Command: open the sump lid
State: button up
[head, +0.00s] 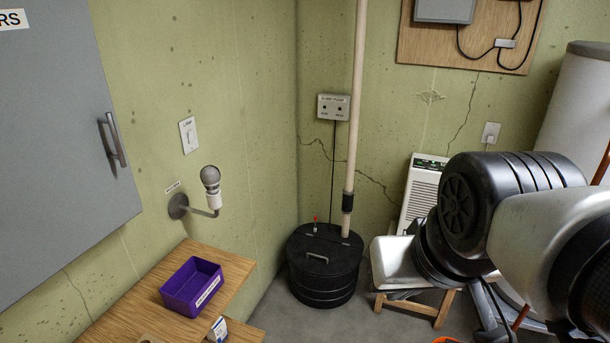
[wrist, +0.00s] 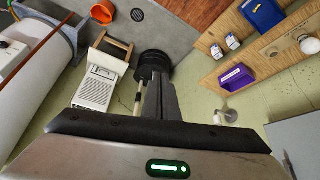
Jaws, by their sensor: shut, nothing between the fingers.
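The sump is a black ribbed round basin (head: 322,283) on the floor in the corner. Its black lid (head: 325,248) lies flat on top, with a bar handle (head: 317,257) near the front edge. A white pipe (head: 354,120) comes down to the lid's back right, and a small red-tipped part (head: 315,222) stands at its back. The basin also shows in the wrist view (wrist: 153,62), beyond my gripper (wrist: 160,80). My gripper's dark fingers are together and empty, apart from the lid. They cover part of the basin there.
A wooden shelf (head: 120,305) with a purple bin (head: 192,287) stands left of the sump. A bulb on a wall arm (head: 211,182) juts out above it. A white dehumidifier-like unit (head: 421,190) and wooden stool (head: 436,310) are right. Bare floor lies in front of the sump.

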aim_at(319, 257)
jog(key=i+l, duration=0.15)
jog(key=i, duration=0.55)
jog(key=i+l, duration=0.15)
jog(key=i, duration=0.5)
jog(key=i+l, duration=0.1)
jog(key=i, duration=0.6)
